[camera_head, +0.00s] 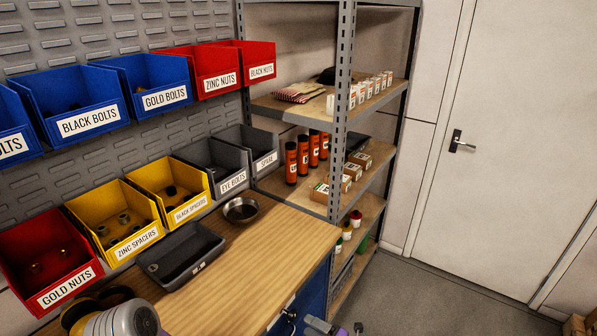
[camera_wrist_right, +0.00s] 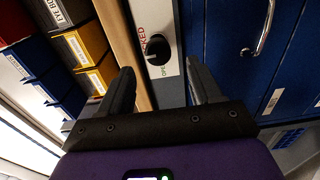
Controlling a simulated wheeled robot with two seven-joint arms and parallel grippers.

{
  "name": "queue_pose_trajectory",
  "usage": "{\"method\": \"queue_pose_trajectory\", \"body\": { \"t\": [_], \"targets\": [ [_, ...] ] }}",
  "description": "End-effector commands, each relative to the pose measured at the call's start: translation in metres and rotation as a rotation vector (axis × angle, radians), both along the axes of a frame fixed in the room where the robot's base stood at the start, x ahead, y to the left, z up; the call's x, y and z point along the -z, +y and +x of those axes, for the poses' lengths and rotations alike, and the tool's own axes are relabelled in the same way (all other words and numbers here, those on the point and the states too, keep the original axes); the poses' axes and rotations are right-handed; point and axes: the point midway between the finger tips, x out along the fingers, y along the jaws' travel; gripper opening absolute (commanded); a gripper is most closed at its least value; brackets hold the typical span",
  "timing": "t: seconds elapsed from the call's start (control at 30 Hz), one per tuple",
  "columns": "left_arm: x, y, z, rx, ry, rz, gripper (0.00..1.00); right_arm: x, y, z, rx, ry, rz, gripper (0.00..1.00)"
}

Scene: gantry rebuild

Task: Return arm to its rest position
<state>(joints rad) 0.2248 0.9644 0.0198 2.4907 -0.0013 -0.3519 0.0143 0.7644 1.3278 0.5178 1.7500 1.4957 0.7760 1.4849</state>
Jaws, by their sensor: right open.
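My right gripper (camera_head: 318,325) shows only in part at the bottom edge of the head view, beside the front of the wooden workbench. In the right wrist view, my right gripper (camera_wrist_right: 158,70) has its two dark fingers spread wide with nothing between them. A grey-white rounded part at the bottom left of the head view seems to be mine. My left gripper is not seen.
The wooden bench top (camera_head: 262,255) holds a black tray (camera_head: 180,255) and a round metal dish (camera_head: 240,210). Labelled bins line the wall behind. Metal shelving (camera_head: 340,110) stands beyond the bench. Blue drawers (camera_wrist_right: 228,35) are close to my right gripper. The floor (camera_head: 420,300) by the door is clear.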

Motion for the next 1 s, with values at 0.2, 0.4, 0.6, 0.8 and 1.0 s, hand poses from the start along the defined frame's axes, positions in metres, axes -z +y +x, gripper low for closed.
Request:
{"method": "queue_pose_trajectory", "body": {
  "t": [0.2, 0.4, 0.6, 0.8, 1.0],
  "targets": [
    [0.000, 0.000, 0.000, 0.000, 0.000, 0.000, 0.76, 0.035, 0.048, -0.082, -0.362, -0.234, -0.381, 0.64],
    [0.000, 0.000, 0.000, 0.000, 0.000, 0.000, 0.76, 0.089, 0.041, -0.200, -0.983, -0.819, -0.871, 0.64],
    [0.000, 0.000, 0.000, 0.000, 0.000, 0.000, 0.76, 0.110, -0.009, -0.256, -1.535, -1.582, -1.109, 0.64],
    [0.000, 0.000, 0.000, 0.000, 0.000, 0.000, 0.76, 0.101, -0.034, -0.266, -1.829, -2.241, -1.117, 0.64],
    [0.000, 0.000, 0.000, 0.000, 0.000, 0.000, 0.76, 0.094, -0.038, -0.266, 1.691, 2.231, 0.969, 0.64]
  ]
}}
